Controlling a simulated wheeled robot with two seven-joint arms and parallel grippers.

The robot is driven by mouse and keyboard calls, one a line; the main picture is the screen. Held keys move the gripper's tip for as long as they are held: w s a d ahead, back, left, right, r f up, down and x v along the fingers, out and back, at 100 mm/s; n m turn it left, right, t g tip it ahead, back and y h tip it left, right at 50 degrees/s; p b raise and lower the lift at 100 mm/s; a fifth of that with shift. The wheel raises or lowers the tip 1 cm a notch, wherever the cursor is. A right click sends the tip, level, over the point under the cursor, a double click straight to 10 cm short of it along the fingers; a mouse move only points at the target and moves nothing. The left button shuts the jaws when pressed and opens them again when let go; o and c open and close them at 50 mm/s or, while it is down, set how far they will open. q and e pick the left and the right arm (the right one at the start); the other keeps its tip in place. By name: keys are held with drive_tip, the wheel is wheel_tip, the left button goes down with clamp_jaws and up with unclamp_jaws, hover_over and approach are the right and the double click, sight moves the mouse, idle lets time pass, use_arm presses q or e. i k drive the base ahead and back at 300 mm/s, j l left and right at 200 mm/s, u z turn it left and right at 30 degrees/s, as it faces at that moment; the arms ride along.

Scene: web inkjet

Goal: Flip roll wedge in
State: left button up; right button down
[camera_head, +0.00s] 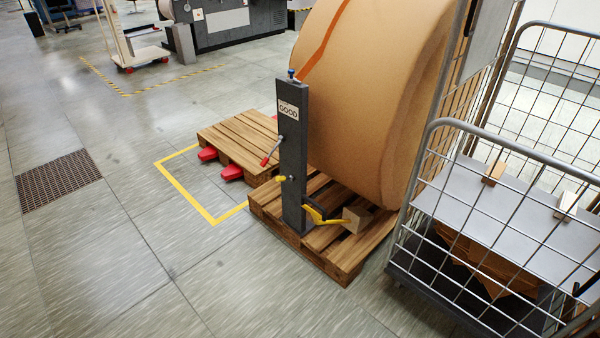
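A huge brown paper roll (375,90) stands on a wooden pallet (345,262). A small light wooden wedge (356,219) sits on the pallet's front right part, at the foot of the roll. A dark grey post (293,160) with a "GOOD" label stands at the pallet's front left. A yellow lever (322,217) with a dark part beside it reaches from the post's foot towards the wedge; I cannot tell whether they touch. A red-tipped lever (271,152) sticks out higher on the post.
A wire roll cage (432,180) stands close on the right; its grey shelf (515,205) holds two small blocks (494,173). A second pallet (235,143) with red fork tips lies behind left, by yellow floor tape (190,198). The floor at front left is clear.

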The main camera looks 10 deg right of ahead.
sight(354, 219)
drive_tip(key=i, duration=1.1)
drive_tip(key=z, duration=0.2)
